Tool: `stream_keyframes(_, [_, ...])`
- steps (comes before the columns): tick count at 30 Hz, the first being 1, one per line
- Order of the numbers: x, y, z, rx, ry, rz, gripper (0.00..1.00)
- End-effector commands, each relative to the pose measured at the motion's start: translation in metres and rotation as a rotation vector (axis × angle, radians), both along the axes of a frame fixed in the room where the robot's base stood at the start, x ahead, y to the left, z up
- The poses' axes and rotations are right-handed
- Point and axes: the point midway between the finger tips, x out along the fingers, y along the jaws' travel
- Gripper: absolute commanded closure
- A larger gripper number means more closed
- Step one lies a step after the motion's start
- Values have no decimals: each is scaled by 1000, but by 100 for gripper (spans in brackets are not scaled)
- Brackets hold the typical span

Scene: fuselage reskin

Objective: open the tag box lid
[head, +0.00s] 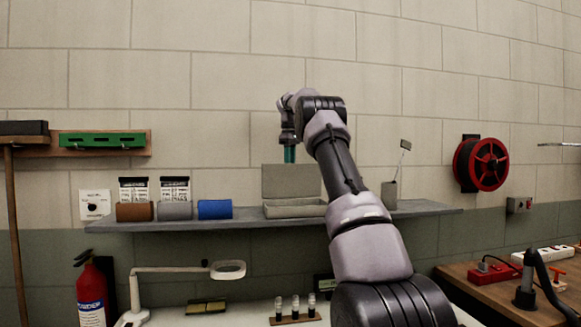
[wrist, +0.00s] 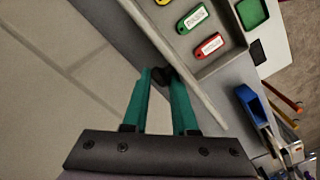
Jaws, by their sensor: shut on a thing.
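The grey tag box (head: 295,209) sits on the wall shelf, and its lid (head: 285,181) stands raised, roughly upright, at the back. In the wrist view the box interior holds key tags: a green tag (wrist: 192,18), a red tag (wrist: 208,46) and part of a yellow one. My gripper (head: 289,154) is at the lid's top edge. In the wrist view my teal fingers (wrist: 165,78) are closed around a small dark knob at the edge of the lid (wrist: 176,62). The fingertips partly hide the knob.
On the shelf (head: 245,221), brown, grey and blue rolls (head: 215,209) stand left of the box, and a grey cup (head: 389,194) stands right. A red reel (head: 482,164) hangs on the wall. A magnifier lamp (head: 228,270) stands below. The wall is close behind the lid.

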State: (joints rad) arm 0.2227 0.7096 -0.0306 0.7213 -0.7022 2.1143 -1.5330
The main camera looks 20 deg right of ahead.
Motion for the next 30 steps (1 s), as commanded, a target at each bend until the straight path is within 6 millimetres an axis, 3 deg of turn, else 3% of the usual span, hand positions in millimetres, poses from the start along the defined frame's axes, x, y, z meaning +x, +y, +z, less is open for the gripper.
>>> stream_keyframes(1, [2, -11, -7, -12, 11, -13, 100])
stream_keyframes(25, [14, -14, -10, -14, 11, -12, 100])
stream_keyframes(26, [14, -14, -10, -14, 11, -12, 71])
stream_keyframes(27, [14, -14, -10, -14, 11, -12, 56])
stream_keyframes(29, [14, -14, -10, -13, 12, -11, 39])
stream_keyframes(30, [14, -13, -10, -13, 12, -11, 39])
